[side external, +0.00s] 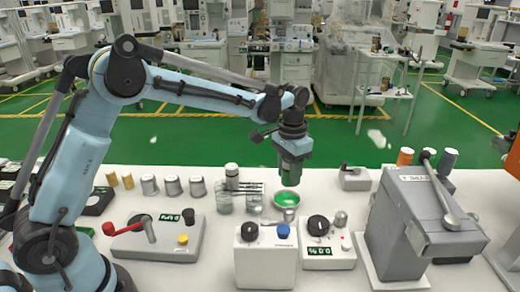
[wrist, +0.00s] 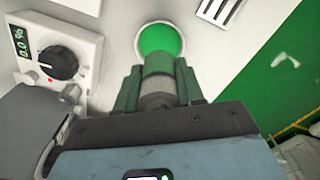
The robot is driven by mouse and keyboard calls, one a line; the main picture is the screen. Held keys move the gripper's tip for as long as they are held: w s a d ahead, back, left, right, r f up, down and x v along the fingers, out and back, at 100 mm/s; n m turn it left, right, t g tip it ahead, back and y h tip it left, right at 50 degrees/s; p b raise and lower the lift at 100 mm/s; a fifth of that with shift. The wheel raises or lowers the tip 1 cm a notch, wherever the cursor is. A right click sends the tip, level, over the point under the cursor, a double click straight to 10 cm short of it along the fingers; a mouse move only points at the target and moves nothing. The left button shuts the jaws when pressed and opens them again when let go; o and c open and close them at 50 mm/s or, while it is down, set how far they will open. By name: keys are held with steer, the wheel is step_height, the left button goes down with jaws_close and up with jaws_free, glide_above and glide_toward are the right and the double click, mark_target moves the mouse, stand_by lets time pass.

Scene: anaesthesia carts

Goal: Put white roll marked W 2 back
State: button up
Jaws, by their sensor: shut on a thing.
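My gripper (side external: 291,165) points down above the table, over a small bowl (side external: 286,199) with a green inside. In the wrist view, my gripper's dark green fingers (wrist: 158,82) are shut on a grey-white roll (wrist: 158,63). The bowl's green inside (wrist: 160,37) lies just beyond the roll there. The roll is mostly hidden by the fingers in the side view, and no marking on it can be read. Several similar grey-white rolls stand in a row (side external: 173,186) at the left of the table, beside smaller tan rolls (side external: 127,181).
A control box with a red lever (side external: 155,240) stands at the left. Boxes with black knobs (side external: 265,258) (side external: 325,250) stand in front of the bowl. A large grey machine (side external: 410,225) with a lever is at the right. A small rack (side external: 240,197) stands left of the bowl.

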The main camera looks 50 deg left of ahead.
steer(key=shift+r, duration=0.45)
